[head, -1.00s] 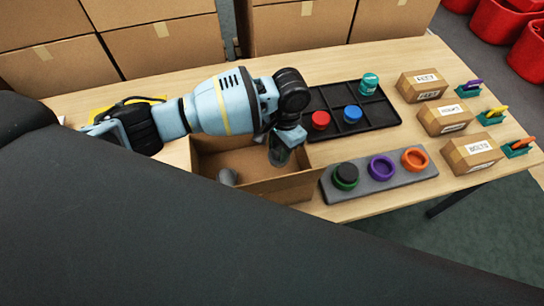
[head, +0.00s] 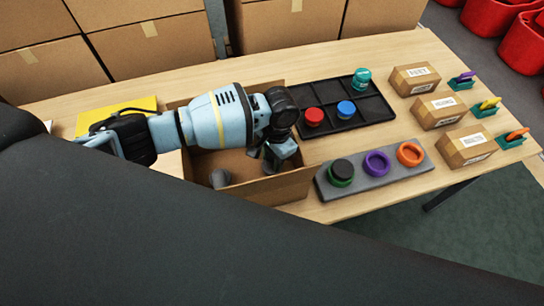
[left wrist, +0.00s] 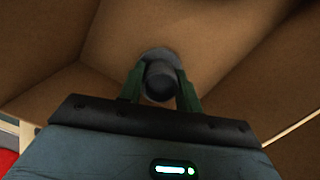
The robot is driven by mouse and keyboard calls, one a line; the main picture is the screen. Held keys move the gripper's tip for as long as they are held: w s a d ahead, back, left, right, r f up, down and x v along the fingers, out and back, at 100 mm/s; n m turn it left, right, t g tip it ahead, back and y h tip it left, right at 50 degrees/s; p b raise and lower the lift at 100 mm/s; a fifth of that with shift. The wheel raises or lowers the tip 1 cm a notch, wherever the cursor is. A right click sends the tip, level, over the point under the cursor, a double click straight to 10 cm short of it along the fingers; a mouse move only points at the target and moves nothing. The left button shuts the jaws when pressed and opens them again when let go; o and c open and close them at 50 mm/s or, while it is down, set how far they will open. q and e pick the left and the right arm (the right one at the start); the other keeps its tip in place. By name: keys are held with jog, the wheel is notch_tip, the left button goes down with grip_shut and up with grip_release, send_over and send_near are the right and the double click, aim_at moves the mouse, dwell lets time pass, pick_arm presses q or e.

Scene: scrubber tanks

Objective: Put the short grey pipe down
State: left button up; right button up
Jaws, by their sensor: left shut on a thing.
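My left gripper (head: 272,166) reaches down into the open cardboard box (head: 285,188). In the left wrist view its two green fingers (left wrist: 160,88) are shut on the short grey pipe (left wrist: 160,80), one on each side. The pipe's dark round end faces the camera, and the box's brown inside lies behind it. I cannot tell whether the pipe touches the box floor. In the head view the gripper and the box wall mostly hide the held pipe. My right gripper is not in view.
A black divided tray (head: 375,112) and a grey ring holder (head: 330,191) stand right of the box. Small cartons (head: 437,110) stand farther right. A yellow item (head: 140,104) lies left.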

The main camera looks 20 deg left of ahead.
pick_arm(q)
jog(key=shift+f, duration=0.15)
jog(key=o, duration=1.1)
jog(key=r, duration=0.3)
jog(key=r+p, duration=0.1)
jog(key=r, duration=0.3)
jog(key=w+r, duration=0.1)
jog(key=r, duration=0.3)
jog(key=shift+d, duration=0.4)
jog(key=shift+r, duration=0.65)
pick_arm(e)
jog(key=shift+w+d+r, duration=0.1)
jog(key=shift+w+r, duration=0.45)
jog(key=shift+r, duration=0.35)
pick_arm(q)
jog(key=shift+w, duration=0.1)
